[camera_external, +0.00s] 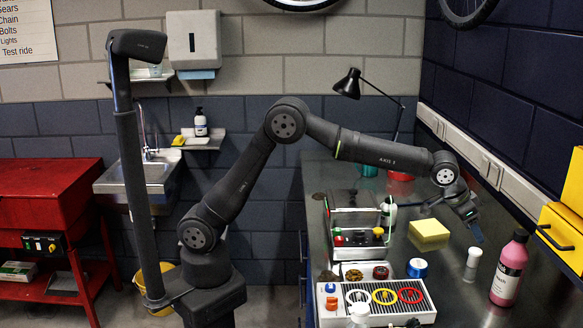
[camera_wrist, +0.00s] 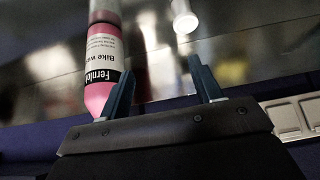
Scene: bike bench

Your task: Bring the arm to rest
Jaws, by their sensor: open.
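My arm reaches from its base on the left over the dark bench (camera_external: 460,300). My gripper (camera_external: 478,236) hangs over the bench's right part, near the wall side, in the external view. In the wrist view my gripper (camera_wrist: 165,75) shows two blue fingers spread apart with nothing between them. A pink bottle with a dark cap (camera_external: 509,270) stands to the right of and nearer than the gripper. It also shows in the wrist view (camera_wrist: 102,55), beyond the left finger. A small white cylinder (camera_external: 473,264) stands below the gripper, apart from it.
A yellow sponge block (camera_external: 429,234) lies left of the gripper. A white tray with coloured rings (camera_external: 375,303), a blue-lidded jar (camera_external: 417,268) and a rack (camera_external: 355,215) stand further left. A black lamp (camera_external: 349,84) rises behind. Yellow bins (camera_external: 562,238) are at right.

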